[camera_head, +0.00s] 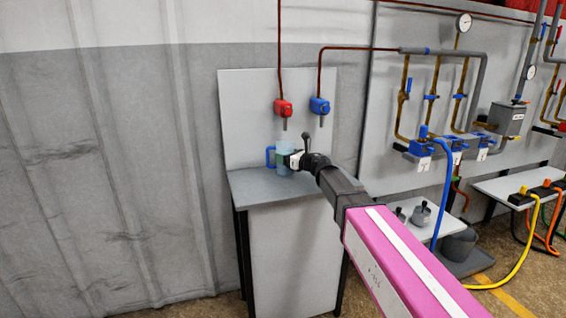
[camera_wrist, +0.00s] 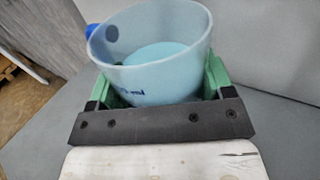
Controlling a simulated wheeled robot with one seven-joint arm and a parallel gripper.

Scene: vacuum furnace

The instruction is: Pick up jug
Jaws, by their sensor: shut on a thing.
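The jug (camera_head: 284,153) is a translucent light-blue vessel with a blue handle on its left side. It is upright at the grey counter (camera_head: 258,186), below the red and blue taps. In the wrist view the jug (camera_wrist: 150,50) is seen from above, with pale blue at its bottom and dark marking on its near wall. My gripper (camera_head: 292,160) reaches it from the right. In the wrist view the green fingers of my gripper (camera_wrist: 160,85) are on both sides of the jug, shut on it. I cannot tell whether its base touches the counter.
A red tap (camera_head: 283,107) and a blue tap (camera_head: 319,106) hang on the back panel above the counter. At right, blue valves, pipes and a blue hose (camera_head: 445,190) line the wall. A dark bucket (camera_head: 458,246) stands on the low right side. The counter's front left is clear.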

